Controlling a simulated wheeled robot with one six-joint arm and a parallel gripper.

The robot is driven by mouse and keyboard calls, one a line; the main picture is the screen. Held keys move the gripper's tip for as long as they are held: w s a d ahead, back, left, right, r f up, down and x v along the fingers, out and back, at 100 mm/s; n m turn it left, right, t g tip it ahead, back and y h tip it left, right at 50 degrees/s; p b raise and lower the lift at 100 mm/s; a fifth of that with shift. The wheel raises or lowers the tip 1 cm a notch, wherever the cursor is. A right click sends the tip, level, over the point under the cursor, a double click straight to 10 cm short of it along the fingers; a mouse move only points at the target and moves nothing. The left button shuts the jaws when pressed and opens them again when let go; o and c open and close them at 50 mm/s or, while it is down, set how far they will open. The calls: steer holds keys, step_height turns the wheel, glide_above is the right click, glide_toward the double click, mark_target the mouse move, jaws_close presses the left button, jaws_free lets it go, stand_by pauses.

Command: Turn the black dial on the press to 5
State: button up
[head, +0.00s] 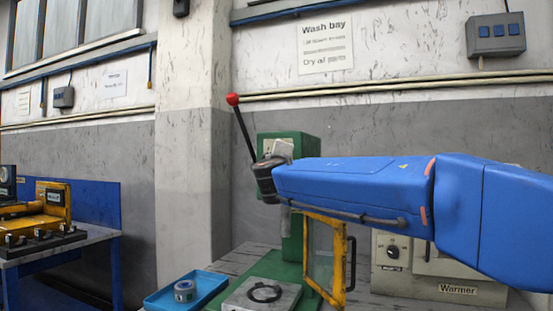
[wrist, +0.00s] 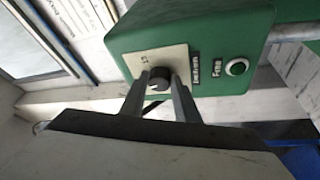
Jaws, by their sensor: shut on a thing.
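The green press (head: 300,145) stands behind my blue arm in the head view. In the wrist view its green box (wrist: 225,45) carries a pale dial plate (wrist: 141,60) with the black dial (wrist: 159,79). My gripper (wrist: 162,84) has one finger on each side of the dial and is shut on it. The marks on the plate are too small and blurred to read, so the dial's setting cannot be told. In the head view my dark gripper (head: 266,174) is at the press head, and the dial is hidden.
A lever with a red knob (head: 233,99) rises left of my gripper. A yellow-framed guard (head: 338,290) stands below my arm. A warmer (head: 458,290) stands right.

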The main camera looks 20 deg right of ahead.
steer(key=shift+r+n+g+y, duration=0.25)
steer(key=shift+n+g, duration=0.3)
steer(key=shift+n, duration=1)
steer(key=shift+r+n+g+y, duration=0.1)
steer(key=shift+n+g+y, duration=0.3)
steer(key=shift+n, duration=1.1)
steer(key=shift+r+n+g+y, duration=0.2)
steer(key=shift+n+g, duration=0.45)
steer(key=shift+n, duration=0.9)
steer(key=o, duration=1)
steer(key=shift+o, duration=0.2)
steer(key=v, duration=1.7)
steer(key=shift+r, duration=0.15)
steer(key=shift+s+a, duration=0.1)
steer(key=shift+s, duration=0.1)
